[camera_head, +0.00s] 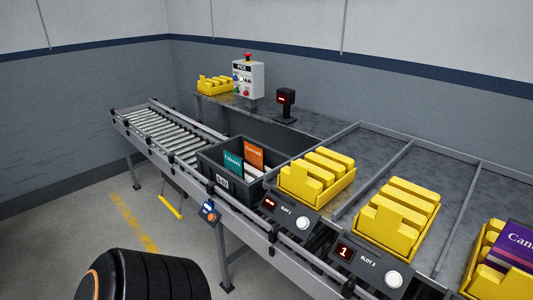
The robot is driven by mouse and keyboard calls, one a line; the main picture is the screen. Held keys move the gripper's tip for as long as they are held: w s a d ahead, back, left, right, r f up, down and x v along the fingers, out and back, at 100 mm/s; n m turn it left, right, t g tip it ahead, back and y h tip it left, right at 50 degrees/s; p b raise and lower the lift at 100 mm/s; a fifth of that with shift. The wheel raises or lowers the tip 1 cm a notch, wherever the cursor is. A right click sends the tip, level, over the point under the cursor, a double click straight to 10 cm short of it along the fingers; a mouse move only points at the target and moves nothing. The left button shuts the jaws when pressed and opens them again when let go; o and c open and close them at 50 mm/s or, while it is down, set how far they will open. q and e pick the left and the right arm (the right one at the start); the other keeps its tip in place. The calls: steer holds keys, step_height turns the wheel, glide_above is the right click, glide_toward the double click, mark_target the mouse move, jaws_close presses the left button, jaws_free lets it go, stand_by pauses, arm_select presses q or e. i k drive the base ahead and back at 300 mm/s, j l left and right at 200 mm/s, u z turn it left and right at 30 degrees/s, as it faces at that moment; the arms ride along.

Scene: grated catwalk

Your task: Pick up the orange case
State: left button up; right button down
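The orange case (253,155) stands upright in a dark grey tote (216,177) on the conveyor. It has white lettering on its face, and its lower part is hidden inside the tote. A teal case (233,163) stands just left of it in the same tote. Something white lies low in the tote, too small to make out. Neither of my grippers is in view. A black rounded part with an orange ring at the bottom left looks like part of my arm.
Yellow racks (317,178) stand in a row along the right, one holding a purple box (517,246). Slot panels with lit displays (344,251) line the front edge. A control box (248,79) and scanner (286,104) stand behind. The roller conveyor (165,130) at left is clear.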

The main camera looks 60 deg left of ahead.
mark_target(254, 154)
steer(key=j+z, duration=0.1)
steer(key=j, duration=0.35)
steer(key=k+j+z, duration=0.15)
steer(key=j, duration=0.35)
steer(key=j+z, duration=0.1)
steer(key=j, duration=0.35)
steer(key=k+j+z, duration=0.1)
steer(key=j, duration=0.35)
steer(key=k+j, duration=0.1)
steer(key=j, duration=0.25)
steer(key=k+j, duration=0.1)
steer(key=j, duration=0.3)
steer(key=k+j, duration=0.1)
steer(key=j, duration=0.25)
steer(key=k+j, duration=0.1)
steer(key=j, duration=0.3)
steer(key=k+j+z, duration=0.1)
steer(key=j, duration=0.25)
